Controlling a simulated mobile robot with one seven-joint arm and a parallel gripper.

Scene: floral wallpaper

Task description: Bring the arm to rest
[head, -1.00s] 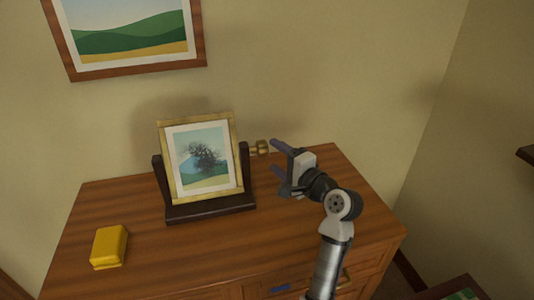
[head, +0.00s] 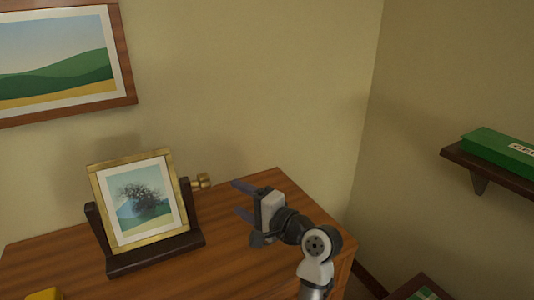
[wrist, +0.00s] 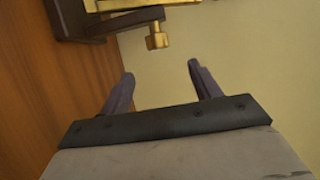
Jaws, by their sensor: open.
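My gripper (head: 243,212) is open and empty in the head view, above the right part of the wooden dresser top. Its two fingers also show spread apart in the wrist view (wrist: 160,85), with nothing between them. A gold-framed tree picture (head: 140,203) sits in a dark stand to the left of my gripper. A brass knob (head: 202,181) sticks out from the frame's right side, apart from my fingers. The knob also shows in the wrist view (wrist: 158,40), ahead of the fingers.
The dresser top (head: 55,255) carries a yellow object (head: 45,294) at the lower left, mostly cut off. A landscape picture (head: 60,65) hangs on the wall. A dark shelf (head: 485,170) with a green box (head: 505,150) is on the right wall. The air right of my gripper is clear.

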